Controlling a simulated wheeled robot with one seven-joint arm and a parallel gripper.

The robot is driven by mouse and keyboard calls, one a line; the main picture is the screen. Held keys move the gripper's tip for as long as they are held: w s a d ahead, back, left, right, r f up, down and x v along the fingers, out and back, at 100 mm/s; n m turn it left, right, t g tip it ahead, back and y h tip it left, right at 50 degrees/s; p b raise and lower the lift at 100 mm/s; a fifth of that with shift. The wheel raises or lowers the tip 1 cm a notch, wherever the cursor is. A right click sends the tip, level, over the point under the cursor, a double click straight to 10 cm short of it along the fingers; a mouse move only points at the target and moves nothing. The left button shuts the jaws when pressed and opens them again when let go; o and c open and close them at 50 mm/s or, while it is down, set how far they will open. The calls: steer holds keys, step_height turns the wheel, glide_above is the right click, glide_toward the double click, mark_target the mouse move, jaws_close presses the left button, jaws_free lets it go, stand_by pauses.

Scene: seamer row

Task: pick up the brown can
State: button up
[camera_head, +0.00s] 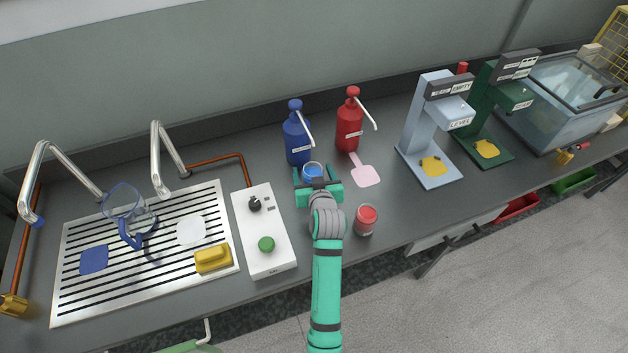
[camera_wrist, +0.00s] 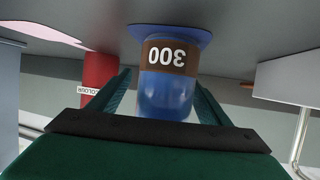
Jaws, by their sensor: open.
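I see no can that is brown all over. A blue can-like vessel (camera_head: 312,170) stands on the bench in front of the blue pump bottle. In the upside-down wrist view this blue vessel (camera_wrist: 166,92) has a brown band marked 300 and stands on a blue patch. My gripper (camera_head: 318,178) is open at the vessel, with a finger on each side of it in the wrist view. I cannot tell whether the fingers touch it. A second, red-topped can (camera_head: 366,219) stands nearer the bench's front edge, right of my arm.
Behind are a blue pump bottle (camera_head: 297,138) and a red pump bottle (camera_head: 349,122) with a pink patch (camera_head: 365,175) before it. A white control box (camera_head: 268,240) is at left. A light-blue stand (camera_head: 430,130) and a green stand (camera_head: 490,110) are at right.

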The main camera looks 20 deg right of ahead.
steer(key=shift+w, duration=0.1)
steer(key=shift+d, duration=0.1)
steer(key=c, duration=1.2)
steer(key=shift+a, duration=0.4)
steer(key=shift+c, duration=0.8)
